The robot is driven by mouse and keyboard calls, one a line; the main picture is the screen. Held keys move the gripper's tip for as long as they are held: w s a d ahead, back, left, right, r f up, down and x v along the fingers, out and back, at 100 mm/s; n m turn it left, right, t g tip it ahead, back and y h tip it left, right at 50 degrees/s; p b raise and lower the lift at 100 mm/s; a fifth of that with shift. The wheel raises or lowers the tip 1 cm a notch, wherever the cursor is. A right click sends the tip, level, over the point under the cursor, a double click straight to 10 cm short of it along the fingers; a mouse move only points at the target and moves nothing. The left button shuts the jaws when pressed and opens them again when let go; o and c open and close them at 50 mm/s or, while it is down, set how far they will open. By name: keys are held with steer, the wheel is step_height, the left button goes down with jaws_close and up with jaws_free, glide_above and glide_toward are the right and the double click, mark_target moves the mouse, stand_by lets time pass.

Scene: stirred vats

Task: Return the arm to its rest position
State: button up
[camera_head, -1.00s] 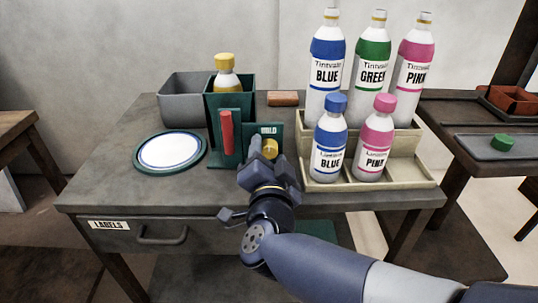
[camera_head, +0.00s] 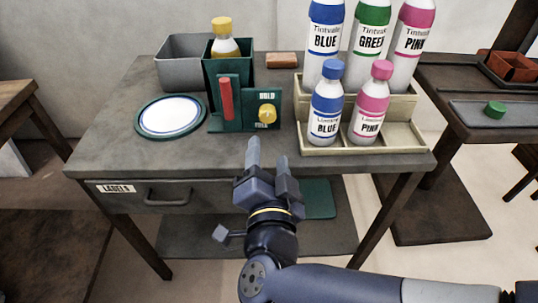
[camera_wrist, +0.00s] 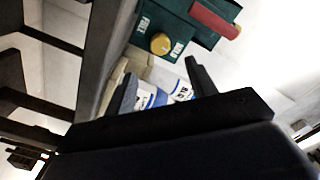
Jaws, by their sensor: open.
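My gripper (camera_head: 268,152) is in front of the table in the head view, its fingers spread and empty, pointing toward the table's front edge. In the wrist view my gripper (camera_wrist: 160,80) also shows its two fingers apart with nothing held between them. The green device with a yellow knob (camera_head: 267,112) and a red handle (camera_head: 227,97) stands beyond the fingertips, apart from them. The knob carries small lettering around it, reading HOLD above. A yellow-capped bottle (camera_head: 224,42) stands in the device's green holder. The wrist view shows the knob (camera_wrist: 160,43) and red handle (camera_wrist: 214,20) too.
A stepped rack (camera_head: 400,138) holds several labelled bottles at the right of the table. A round plate (camera_head: 170,115), a grey bin (camera_head: 178,68) and a brown block (camera_head: 282,60) are also on the table. The LABELS drawer (camera_head: 165,195) is shut. Floor shows to the right.

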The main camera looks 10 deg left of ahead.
mark_target(267, 118)
stand_by(0.7)
steer(key=shift+b+x, duration=1.8)
steer(key=shift+x, duration=3.55)
steer(key=shift+d, duration=0.1)
